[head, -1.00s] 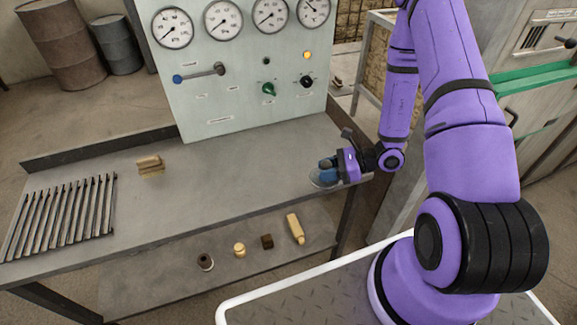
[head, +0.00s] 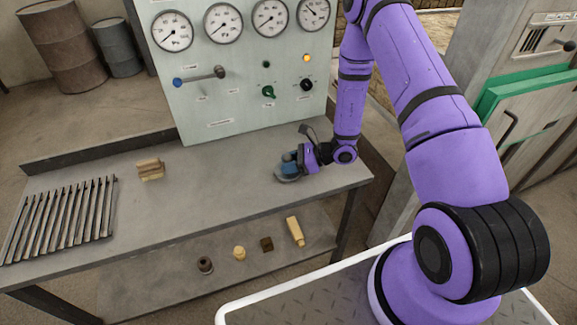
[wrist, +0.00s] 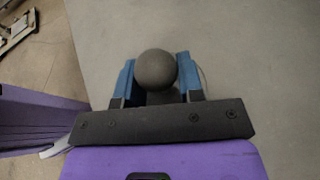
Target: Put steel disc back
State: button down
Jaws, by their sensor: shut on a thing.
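My gripper (head: 290,164) is over the right part of the grey workbench, with its blue fingers closed on the steel disc (head: 287,178). The disc shows as a grey round edge below the fingers in the head view. In the wrist view, a dark grey ball-shaped part (wrist: 156,70) sits between the two blue fingers, and most of what is under it is hidden. I cannot tell whether the disc touches the bench top or is held just above it.
A slatted rack (head: 62,218) lies at the bench's left end, with a small wooden block (head: 150,169) near it. A gauge panel (head: 245,75) stands behind the bench. Several small objects, including a tan one (head: 295,231), are on the lower shelf. The bench middle is clear.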

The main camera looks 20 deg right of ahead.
jog(key=shift+f, duration=0.7)
jog(key=c, duration=0.8)
grip_release()
jog(key=shift+o, duration=0.2)
jog(key=v, duration=1.2)
jog(key=s+a+r+n+g+h, duration=0.1)
jog(key=s+a+r+n+g, duration=0.35)
jog(key=r, duration=0.75)
jog(key=s+a+r+n+g+h, duration=0.1)
jog(key=a+r+n+h, duration=0.1)
jog(key=r+n, duration=0.85)
jog(key=s+d+r+n+t+h, duration=0.3)
jog(key=s+r+n+t+h, duration=0.2)
jog(key=s+r, duration=1.4)
jog(key=r+n+h, duration=0.2)
jog(key=h, duration=0.2)
jog(key=shift+s+n+t+h, duration=0.25)
jog(key=shift+n+t+h, duration=0.1)
jog(key=shift+n+h, duration=0.05)
